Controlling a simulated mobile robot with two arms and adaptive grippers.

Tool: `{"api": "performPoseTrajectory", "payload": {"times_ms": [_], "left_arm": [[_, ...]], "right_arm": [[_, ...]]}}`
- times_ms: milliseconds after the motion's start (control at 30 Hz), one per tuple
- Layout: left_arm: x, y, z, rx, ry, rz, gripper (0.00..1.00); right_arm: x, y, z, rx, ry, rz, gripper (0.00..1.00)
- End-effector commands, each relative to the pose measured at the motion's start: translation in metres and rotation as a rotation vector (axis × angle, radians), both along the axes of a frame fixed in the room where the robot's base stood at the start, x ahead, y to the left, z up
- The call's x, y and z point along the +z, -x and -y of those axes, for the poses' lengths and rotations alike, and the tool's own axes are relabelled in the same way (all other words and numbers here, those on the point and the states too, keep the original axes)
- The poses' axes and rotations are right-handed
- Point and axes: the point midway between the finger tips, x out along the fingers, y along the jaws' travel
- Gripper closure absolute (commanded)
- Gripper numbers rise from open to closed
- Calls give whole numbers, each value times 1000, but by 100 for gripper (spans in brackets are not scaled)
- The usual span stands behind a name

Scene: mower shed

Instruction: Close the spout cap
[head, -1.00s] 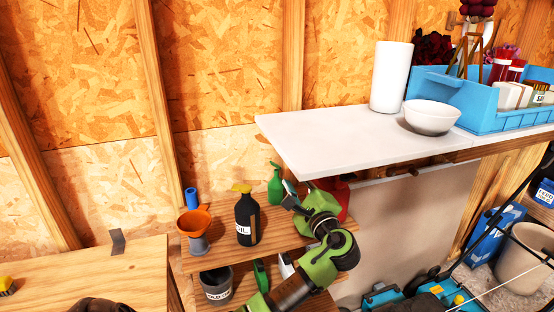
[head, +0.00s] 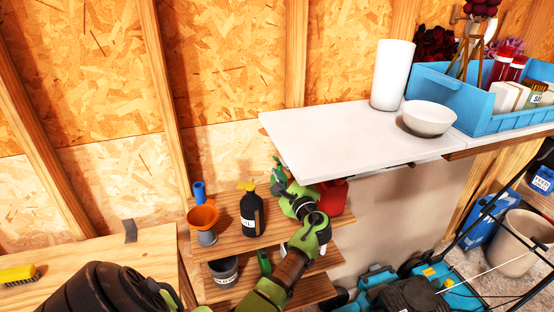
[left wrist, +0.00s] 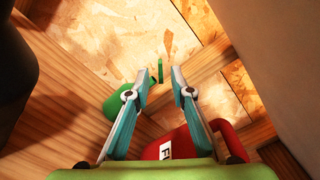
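A red can (head: 334,196) stands on the wooden shelf, partly hidden behind my left wrist. My right gripper is not in view.
A black oil bottle with yellow cap (head: 250,212), orange funnel (head: 204,216) and green bottle (head: 279,172) stand on the shelf. A white worktop (head: 330,140) overhangs it at right. A grey pot (head: 223,271) sits on the lower shelf.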

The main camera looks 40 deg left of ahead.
Motion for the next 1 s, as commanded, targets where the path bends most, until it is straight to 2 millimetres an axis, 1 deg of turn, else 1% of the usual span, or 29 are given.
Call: {"api": "performPoseTrajectory", "payload": {"times_ms": [33, 100, 300, 433, 633, 667, 700, 733, 1000], "left_arm": [[3, -5, -10, 2, -2, -2, 78], [2, -9, -20, 2, -1, -1, 78], [1, -18, -37, 1, -1, -2, 78], [0, -20, -40, 0, 0, 0, 78], [0, -20, -40, 0, 0, 1, 78], [0, -20, -40, 0, 0, 1, 81], [0, -20, -40, 0, 0, 0, 91], [0, -20, -40, 0, 0, 0, 99], [-1, -19, -40, 1, 2, 2, 100]], "right_arm": [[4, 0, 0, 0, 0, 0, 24], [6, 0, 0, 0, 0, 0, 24], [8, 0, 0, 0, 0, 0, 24], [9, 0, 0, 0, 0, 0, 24], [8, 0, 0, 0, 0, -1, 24], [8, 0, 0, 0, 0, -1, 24], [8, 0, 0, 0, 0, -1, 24], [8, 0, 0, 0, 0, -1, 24], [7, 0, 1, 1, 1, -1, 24]]}}
